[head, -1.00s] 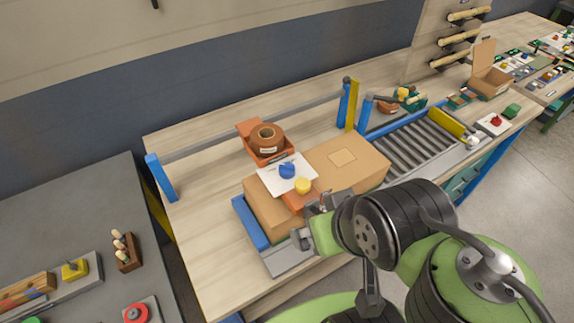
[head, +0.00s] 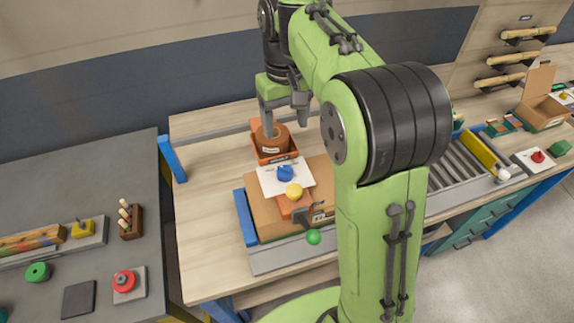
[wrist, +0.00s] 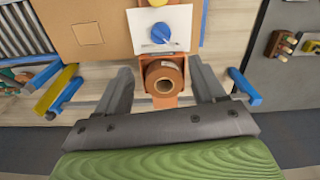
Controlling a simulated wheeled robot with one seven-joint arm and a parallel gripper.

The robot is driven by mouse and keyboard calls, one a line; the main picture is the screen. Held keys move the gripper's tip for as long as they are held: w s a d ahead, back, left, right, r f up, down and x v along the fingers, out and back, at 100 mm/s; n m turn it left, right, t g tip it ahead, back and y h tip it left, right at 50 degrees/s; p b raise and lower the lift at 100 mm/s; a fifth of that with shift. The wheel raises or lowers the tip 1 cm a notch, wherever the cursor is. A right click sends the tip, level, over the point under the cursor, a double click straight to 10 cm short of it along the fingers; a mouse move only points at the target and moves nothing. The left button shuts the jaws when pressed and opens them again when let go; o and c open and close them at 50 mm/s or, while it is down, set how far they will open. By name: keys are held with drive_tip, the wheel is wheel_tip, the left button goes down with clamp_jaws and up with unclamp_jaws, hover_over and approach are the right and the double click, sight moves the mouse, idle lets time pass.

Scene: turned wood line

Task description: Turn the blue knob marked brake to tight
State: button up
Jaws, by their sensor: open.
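The blue knob (head: 285,173) stands on a white plate (head: 267,182) on the orange tape device over the cardboard box. It also shows in the wrist view (wrist: 161,34), near the top middle, with a pointer-like line across its base. The plate's small print is too small to read. My gripper (head: 286,117) is open and empty, raised over the brown tape roll (head: 270,148), behind the knob. In the wrist view its fingers (wrist: 160,68) spread left and right of the roll (wrist: 163,83), with the knob beyond the fingertips. Nothing is between the fingers' tips that I can see held.
A yellow ball knob (head: 294,191) sits just in front of the blue knob, and a green ball (head: 314,237) lower at the front. The cardboard box (head: 270,215) lies below. A blue post (head: 172,159) stands left. Rollers (head: 450,175) run to the right.

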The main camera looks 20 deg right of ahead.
sight(285, 169)
wheel_tip(285, 169, down, 15)
drive_tip(key=b, duration=0.3)
drive_tip(key=shift+f, duration=0.2)
drive_tip(key=shift+s, duration=0.1)
drive_tip(key=c, duration=1.1)
drive_tip(key=shift+o, duration=0.2)
